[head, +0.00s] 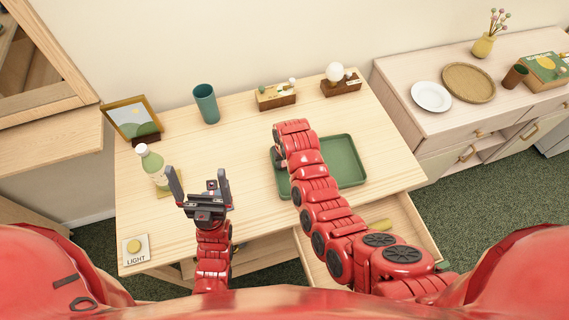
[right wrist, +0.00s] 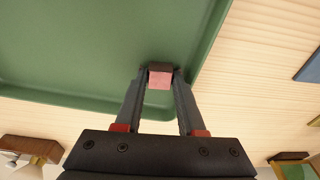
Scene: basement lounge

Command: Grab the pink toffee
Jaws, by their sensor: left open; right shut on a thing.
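The pink toffee (right wrist: 160,79) shows in the right wrist view as a small pink block between the fingertips of my right gripper (right wrist: 160,74), which is shut on it. It is over a corner of the green tray (right wrist: 95,50); I cannot tell whether it touches the tray. In the head view my right arm hides the toffee and most of that gripper. The green tray (head: 346,158) lies on the wooden desk (head: 240,150). My left gripper (head: 198,182) is open and empty above the desk's left part.
A bottle (head: 153,165), a picture frame (head: 132,119) and a teal cup (head: 206,103) stand left and back. Two small wooden boxes (head: 275,96) (head: 341,86) stand at the back. A drawer (head: 395,215) is open below the desk. The desk's middle is clear.

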